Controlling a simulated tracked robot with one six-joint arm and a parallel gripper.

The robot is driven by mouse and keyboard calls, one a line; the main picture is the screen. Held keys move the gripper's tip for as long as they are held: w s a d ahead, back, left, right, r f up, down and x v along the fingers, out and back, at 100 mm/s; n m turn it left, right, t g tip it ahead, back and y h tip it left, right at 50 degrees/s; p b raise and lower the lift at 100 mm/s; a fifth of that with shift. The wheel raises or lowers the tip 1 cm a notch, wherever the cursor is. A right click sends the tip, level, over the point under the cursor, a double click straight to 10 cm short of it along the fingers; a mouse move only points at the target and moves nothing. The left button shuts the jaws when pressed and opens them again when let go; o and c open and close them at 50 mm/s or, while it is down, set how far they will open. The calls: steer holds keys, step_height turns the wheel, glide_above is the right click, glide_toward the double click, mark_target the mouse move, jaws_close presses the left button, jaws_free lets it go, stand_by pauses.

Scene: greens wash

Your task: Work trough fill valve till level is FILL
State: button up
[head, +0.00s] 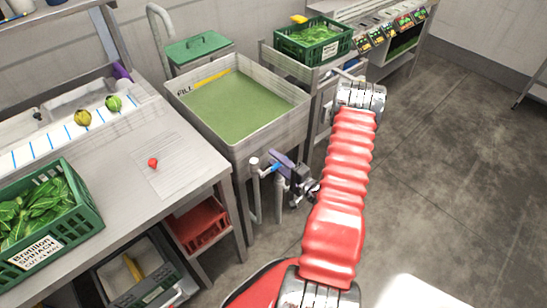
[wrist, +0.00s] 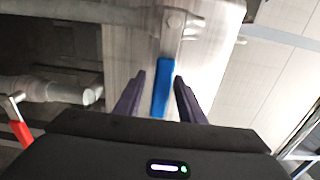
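The trough (head: 279,126) holds green water (head: 235,106). The word FILL and a yellow strip (head: 211,78) show on its inner left and back walls, just above the water. Below the trough's front, a pipe (head: 255,192) carries the valve. In the wrist view its blue handle (wrist: 163,92) points toward me. My gripper (head: 277,163) is at the valve, below the trough's rim. Its two dark purple fingers (wrist: 161,82) stand on either side of the blue handle. A gap shows on the left; the right finger is very close. The gripper looks open.
A red handle (wrist: 22,131) sits on another pipe at left. A metal table (head: 120,167) with a small red object (head: 153,163) stands left of the trough. Crates of greens stand at lower left (head: 75,219) and back (head: 333,51). The floor at right is clear.

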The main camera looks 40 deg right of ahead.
steer(key=shift+w, duration=0.9)
steer(key=shift+c, duration=0.6)
jaws_close()
steer(key=shift+s+d, duration=0.1)
